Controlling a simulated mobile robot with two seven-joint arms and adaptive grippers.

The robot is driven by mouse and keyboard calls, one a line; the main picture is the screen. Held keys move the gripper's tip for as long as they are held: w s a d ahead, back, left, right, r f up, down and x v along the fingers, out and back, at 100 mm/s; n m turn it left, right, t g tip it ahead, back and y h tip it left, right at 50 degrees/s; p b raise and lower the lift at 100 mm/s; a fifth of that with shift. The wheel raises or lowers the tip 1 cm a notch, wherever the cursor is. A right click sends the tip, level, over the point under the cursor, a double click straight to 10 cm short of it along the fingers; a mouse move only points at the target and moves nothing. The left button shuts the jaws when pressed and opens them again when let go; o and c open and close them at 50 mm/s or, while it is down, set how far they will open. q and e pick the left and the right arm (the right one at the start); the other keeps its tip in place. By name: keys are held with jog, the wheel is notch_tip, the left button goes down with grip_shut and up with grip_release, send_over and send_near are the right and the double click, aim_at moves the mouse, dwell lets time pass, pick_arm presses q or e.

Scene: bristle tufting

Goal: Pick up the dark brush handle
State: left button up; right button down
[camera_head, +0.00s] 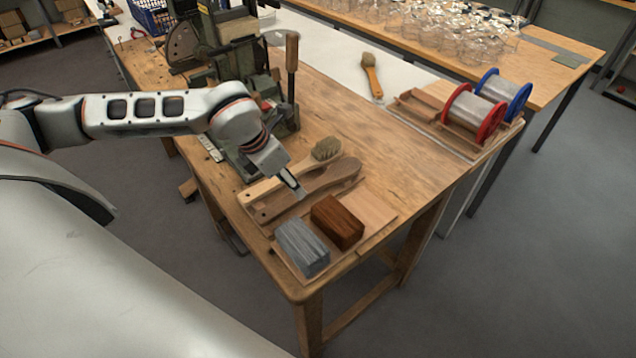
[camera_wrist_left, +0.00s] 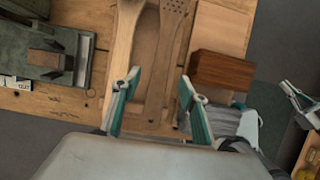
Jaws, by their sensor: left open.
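The dark brush handle (camera_head: 332,178) is a flat brown wooden piece with small holes in its wide end. My left gripper (camera_head: 297,188) is over the handle's narrower part, pointing down. In the left wrist view, the open fingers of my left gripper (camera_wrist_left: 160,84) stand on either side of the dark handle (camera_wrist_left: 161,60), with nothing held between them. I cannot tell how far the tips are above the board.
A red-brown block (camera_head: 337,222) and a grey block (camera_head: 302,247) lie close by on the near side. A green machine (camera_head: 240,60) stands behind on the workbench (camera_head: 400,150). Wire spools (camera_head: 474,115) stand at the far right. The bench top right of the handle is clear.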

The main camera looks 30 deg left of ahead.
aim_at(312, 184)
pick_arm(q)
jog(key=x, duration=0.3)
jog(key=shift+w+d+f, duration=0.2)
jog(key=shift+f, duration=0.1)
jog(key=shift+w+f, duration=0.2)
jog(key=shift+f, duration=0.4)
grip_shut()
pick_arm(e)
jog(key=shift+w+r, duration=0.5)
jog(key=shift+r, duration=0.05)
pick_arm(q)
jog(key=shift+r, duration=0.15)
